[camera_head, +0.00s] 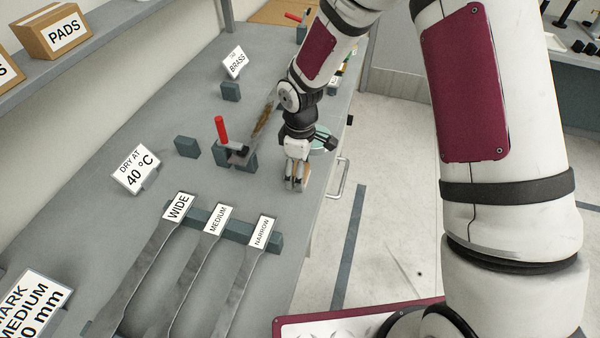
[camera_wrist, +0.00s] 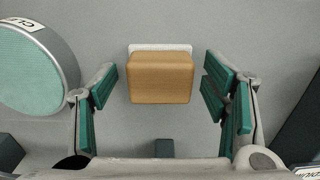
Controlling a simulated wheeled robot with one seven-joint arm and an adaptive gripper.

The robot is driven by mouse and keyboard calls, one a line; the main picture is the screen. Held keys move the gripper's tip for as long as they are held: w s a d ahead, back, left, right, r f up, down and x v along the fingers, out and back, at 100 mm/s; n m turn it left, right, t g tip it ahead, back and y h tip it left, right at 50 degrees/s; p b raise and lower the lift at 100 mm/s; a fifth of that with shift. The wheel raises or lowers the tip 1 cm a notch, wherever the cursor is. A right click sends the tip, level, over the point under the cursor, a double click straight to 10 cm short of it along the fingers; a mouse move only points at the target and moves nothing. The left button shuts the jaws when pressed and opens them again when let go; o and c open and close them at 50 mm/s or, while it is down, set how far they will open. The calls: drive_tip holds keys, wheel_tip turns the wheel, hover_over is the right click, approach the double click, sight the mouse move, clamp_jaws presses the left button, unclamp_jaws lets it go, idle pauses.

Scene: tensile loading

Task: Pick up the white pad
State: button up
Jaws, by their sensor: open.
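A white pad (camera_wrist: 160,47) shows as a thin strip along the far edge of a tan block (camera_wrist: 160,78) in the wrist view. The tan block covers the rest of it. My gripper (camera_wrist: 160,88) is open, with one green-padded finger on each side of the block and a visible gap on both sides. In the head view my gripper (camera_head: 297,186) points down near the bench's right edge. A bit of the tan block (camera_head: 306,174) shows beside the fingers there, and the pad itself is hidden.
A round container with a pale green top (camera_wrist: 35,68) stands left of my gripper in the wrist view. A red-handled tool (camera_head: 221,130) stands in a holder. Strips labelled wide, medium and narrow (camera_head: 205,255) lie nearer. The grey bench (camera_head: 120,115) has bare areas.

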drive_tip(key=c, duration=1.3)
drive_tip(key=shift+o, duration=0.2)
drive_tip(key=shift+r, duration=0.85)
drive_tip(key=shift+s+d+r+b, duration=0.1)
drive_tip(key=shift+s+r+b, duration=0.05)
drive_tip(key=shift+r, duration=0.35)
drive_tip(key=shift+s+d+r+b, duration=0.1)
drive_tip(key=shift+s+r+b, duration=0.05)
drive_tip(key=shift+r, duration=0.35)
drive_tip(key=s+d, duration=0.2)
drive_tip(key=s, duration=0.5)
drive_tip(key=s+d+r, duration=0.1)
drive_tip(key=s+d, duration=0.2)
drive_tip(key=s, duration=0.4)
drive_tip(key=shift+s+r, duration=0.15)
drive_tip(key=shift+s, duration=0.1)
drive_tip(key=shift+d, duration=0.1)
